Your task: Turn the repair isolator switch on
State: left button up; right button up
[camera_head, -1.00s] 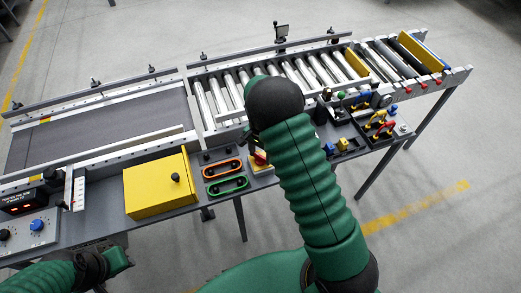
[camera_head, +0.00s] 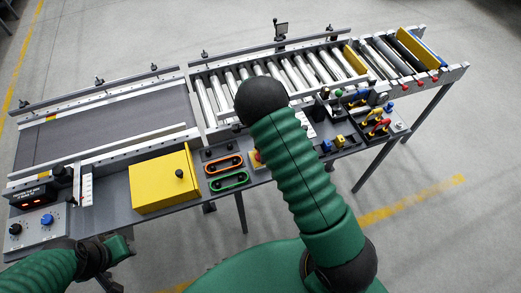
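A red and yellow control (camera_head: 256,158) sits on the bench's front ledge, right of the green and orange oval handles. It looks like a rotary isolator, but my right arm covers part of it, so its label and position cannot be read. My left gripper (camera_head: 123,247) is low at the left, in front of the bench and below the yellow box, apart from everything. Its fingers are too small and dark to tell whether they are open. My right arm rises from the bottom right across the bench. Its gripper is hidden or out of view.
A yellow box (camera_head: 162,183) with a black knob stands on the ledge. Left of it is a panel with black and blue knobs (camera_head: 46,219) and a red-lit display (camera_head: 38,199). Oval handles (camera_head: 224,164) are beside it. Tools and padlock-like items (camera_head: 377,128) lie at the right. Rollers (camera_head: 220,92) run behind.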

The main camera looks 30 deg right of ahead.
jog(key=shift+w, duration=0.15)
jog(key=o, duration=1.4)
notch_tip(320, 180, up, 17)
jog(key=shift+f, duration=0.1)
